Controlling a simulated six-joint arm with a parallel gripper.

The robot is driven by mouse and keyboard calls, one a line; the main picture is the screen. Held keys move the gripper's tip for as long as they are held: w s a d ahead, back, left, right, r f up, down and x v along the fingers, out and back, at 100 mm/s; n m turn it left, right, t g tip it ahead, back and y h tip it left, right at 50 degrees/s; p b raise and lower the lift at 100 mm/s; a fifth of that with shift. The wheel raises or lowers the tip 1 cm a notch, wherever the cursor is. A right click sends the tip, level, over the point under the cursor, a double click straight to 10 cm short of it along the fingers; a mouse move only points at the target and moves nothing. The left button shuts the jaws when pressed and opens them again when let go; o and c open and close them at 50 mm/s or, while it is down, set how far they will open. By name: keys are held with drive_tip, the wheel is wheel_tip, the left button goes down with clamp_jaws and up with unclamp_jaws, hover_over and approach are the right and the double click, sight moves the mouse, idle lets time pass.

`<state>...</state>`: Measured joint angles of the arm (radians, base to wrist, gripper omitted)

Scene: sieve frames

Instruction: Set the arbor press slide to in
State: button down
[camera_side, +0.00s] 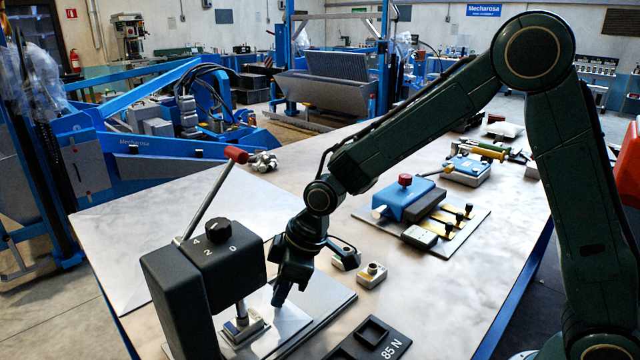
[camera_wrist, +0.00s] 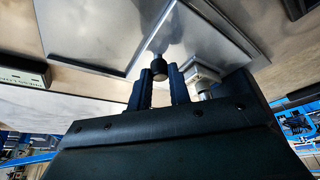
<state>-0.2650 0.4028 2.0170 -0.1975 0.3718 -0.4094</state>
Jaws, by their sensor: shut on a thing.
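The arbor press (camera_side: 180,290) stands at the front left, with a black body, a dial knob on top and a lever with a red grip (camera_side: 236,155). Its bright metal slide (camera_side: 288,322) lies on a grey base plate (camera_side: 335,297) and extends to the right of the ram (camera_side: 241,309). My gripper (camera_side: 279,297) points down over the slide, to the right of the ram. In the wrist view its fingers (camera_wrist: 161,85) are shut on a small black knob (camera_wrist: 158,66) on the slide. A silver block (camera_wrist: 203,74) sits close beside the right finger. The knob is hidden in the side view.
A black plate marked 85 N (camera_side: 393,347) lies to the right of the base plate. Two small grey blocks stand behind it, one (camera_side: 371,275) in front. A blue fixture (camera_side: 403,200) with a red knob stands farther back. The table's left part is clear.

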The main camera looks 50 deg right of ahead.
drive_tip(key=shift+a, duration=0.3)
drive_tip(key=c, duration=1.3)
unclamp_jaws()
drive_tip(key=shift+d+r, duration=0.1)
drive_tip(key=shift+r, duration=0.05)
drive_tip(key=shift+s+d+r, duration=0.15)
drive_tip(key=shift+r, duration=0.3)
drive_tip(key=v, duration=1.2)
drive_tip(key=shift+d+r, duration=0.15)
drive_tip(key=shift+r, duration=0.1)
drive_tip(key=shift+s, duration=0.2)
